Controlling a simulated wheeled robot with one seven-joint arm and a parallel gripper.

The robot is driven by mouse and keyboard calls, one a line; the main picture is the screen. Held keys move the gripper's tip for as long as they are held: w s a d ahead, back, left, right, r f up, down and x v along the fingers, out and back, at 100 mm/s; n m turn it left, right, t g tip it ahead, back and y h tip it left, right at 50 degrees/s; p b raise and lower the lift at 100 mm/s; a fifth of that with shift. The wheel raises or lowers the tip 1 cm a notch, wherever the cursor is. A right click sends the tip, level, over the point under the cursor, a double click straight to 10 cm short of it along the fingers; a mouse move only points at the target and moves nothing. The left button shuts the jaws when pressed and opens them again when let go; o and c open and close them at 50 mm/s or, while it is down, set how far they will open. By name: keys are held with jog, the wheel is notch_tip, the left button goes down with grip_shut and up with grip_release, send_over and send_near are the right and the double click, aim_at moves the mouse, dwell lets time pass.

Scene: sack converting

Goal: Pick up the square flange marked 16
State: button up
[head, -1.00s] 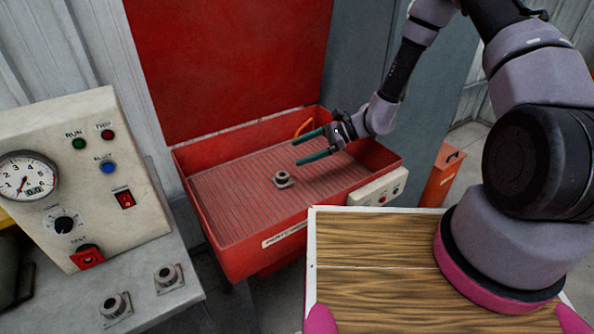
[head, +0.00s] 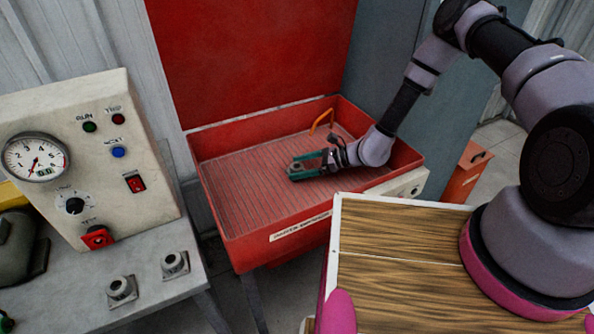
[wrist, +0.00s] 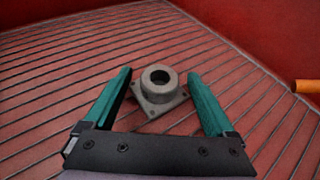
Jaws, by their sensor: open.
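A grey square flange with a round raised hub (wrist: 158,92) lies on the ribbed floor of the red parts washer tub. No number can be read on it. My gripper (wrist: 160,88) is open, its two teal fingers on either side of the flange, which sits between the fingertips without visible contact. In the head view my gripper (head: 302,167) is low in the tub and mostly hides that flange. Two similar flanges stand on the grey bench at the lower left, one in front (head: 121,291) and one behind (head: 174,265); no marks are readable on them.
The red tub (head: 232,250) has raised walls around my gripper. An orange hose or handle (head: 322,120) stands at its back; it also shows at right in the wrist view (wrist: 308,86). A control panel with a gauge (head: 35,157) stands at left. The tub floor is otherwise clear.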

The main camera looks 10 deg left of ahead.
jog(key=shift+a+f, duration=0.15)
jog(key=shift+a, duration=0.2)
grip_shut()
